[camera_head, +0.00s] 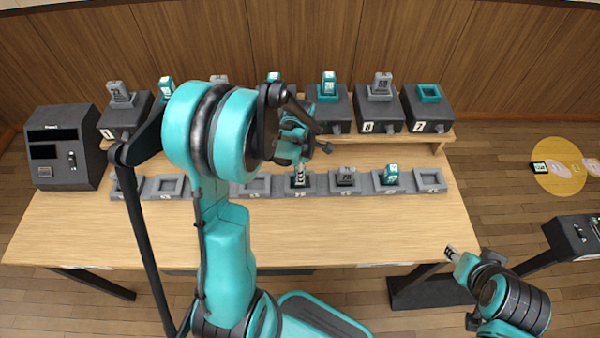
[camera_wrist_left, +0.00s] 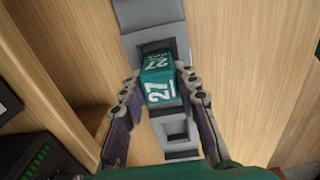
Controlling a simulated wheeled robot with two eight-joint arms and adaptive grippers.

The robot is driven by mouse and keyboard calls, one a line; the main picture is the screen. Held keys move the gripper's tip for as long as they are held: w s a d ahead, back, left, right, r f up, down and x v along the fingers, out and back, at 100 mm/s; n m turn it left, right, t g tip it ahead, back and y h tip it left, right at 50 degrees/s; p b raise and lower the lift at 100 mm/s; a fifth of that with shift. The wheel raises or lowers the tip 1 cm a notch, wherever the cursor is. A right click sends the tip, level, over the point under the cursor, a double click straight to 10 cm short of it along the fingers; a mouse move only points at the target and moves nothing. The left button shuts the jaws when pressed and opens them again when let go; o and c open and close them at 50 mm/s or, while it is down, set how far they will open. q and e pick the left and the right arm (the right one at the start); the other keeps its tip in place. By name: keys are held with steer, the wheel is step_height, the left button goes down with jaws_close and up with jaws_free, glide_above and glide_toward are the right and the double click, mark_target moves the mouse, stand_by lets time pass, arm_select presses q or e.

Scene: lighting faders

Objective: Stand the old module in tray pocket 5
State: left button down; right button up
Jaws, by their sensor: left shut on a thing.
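The teal module labelled 27 (camera_wrist_left: 160,82) is between the two fingers of my left gripper (camera_wrist_left: 158,98), which is shut on it. In the head view my left gripper (camera_head: 300,152) is over the middle of the front tray row. A module with a white label (camera_head: 299,173) shows below the gripper at the fifth pocket from the left. I cannot tell whether its base is seated in the pocket. In the left wrist view an empty grey pocket (camera_wrist_left: 177,130) lies just below the module. My right gripper (camera_head: 460,258) is low at right, away from the table; its jaws are unclear.
The rightmost pocket (camera_head: 430,180) is empty. Several dark docks (camera_head: 380,113) line the rear shelf. A dark device (camera_head: 65,148) stands at left. The table front (camera_head: 350,235) is clear.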

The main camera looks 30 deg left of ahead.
arm_select(q)
steer(key=shift+f, duration=0.1)
steer(key=c, duration=1.1)
jaws_free()
steer(key=shift+c, duration=0.2)
